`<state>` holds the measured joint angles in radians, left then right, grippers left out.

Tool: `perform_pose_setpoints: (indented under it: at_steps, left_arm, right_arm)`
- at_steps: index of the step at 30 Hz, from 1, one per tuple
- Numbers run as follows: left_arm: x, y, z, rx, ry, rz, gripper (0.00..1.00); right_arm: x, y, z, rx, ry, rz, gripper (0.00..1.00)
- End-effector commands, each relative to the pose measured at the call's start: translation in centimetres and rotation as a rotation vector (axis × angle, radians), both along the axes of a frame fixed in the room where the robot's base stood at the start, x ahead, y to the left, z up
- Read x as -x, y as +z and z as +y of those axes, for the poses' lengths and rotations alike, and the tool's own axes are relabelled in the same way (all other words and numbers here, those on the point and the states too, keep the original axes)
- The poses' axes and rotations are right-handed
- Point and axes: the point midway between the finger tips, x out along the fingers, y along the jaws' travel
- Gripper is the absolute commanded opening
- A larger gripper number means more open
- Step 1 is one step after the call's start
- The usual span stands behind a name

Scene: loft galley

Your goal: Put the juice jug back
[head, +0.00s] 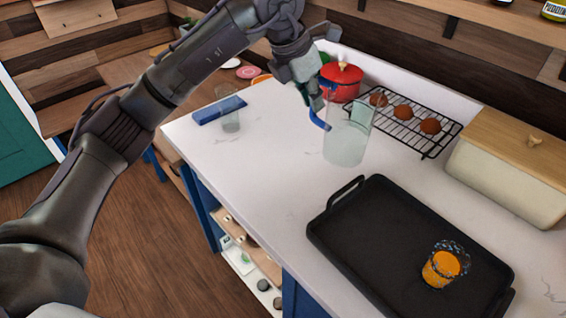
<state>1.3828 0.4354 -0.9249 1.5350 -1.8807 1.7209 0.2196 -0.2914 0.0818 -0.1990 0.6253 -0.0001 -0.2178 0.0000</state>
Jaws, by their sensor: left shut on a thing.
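The juice jug (346,140) is a clear, glassy vessel with a pale, cloudy lower part. It is at the upper middle of the head view, over the white counter. My left gripper (318,108) is shut on the jug at its left side, near the rim. I cannot tell whether the jug's base touches the counter. A glass of orange juice (441,268) stands on the black tray (360,225), to the right and nearer than the jug. My right gripper is not in view.
A wire rack (432,150) with several brown buns and a red pot (341,80) stand behind the jug. A bread bin (515,165) is at the right. A clear glass (230,118) stands by a blue cloth (205,112). The counter left of the tray is clear.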

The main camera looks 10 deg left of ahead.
Motion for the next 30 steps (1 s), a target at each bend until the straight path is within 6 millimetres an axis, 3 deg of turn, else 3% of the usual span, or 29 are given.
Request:
perform_pose_setpoints:
  at_steps: [9,15,20,30]
  left_arm:
    - [-0.9,-3.9,6.9,-0.001,0.011,0.007,0.0]
    - [-1.5,-5.9,10.2,0.001,0.006,0.003,0.0]
    - [-1.6,-6.8,11.1,-0.001,0.004,0.003,0.0]
    - [-1.6,-10.6,11.1,-0.001,0.003,0.002,0.0]
  right_arm:
    - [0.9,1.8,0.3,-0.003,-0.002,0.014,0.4]
    - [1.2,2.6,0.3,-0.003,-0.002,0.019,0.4]
    - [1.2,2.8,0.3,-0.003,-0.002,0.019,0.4]
    - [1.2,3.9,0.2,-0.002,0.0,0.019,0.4]
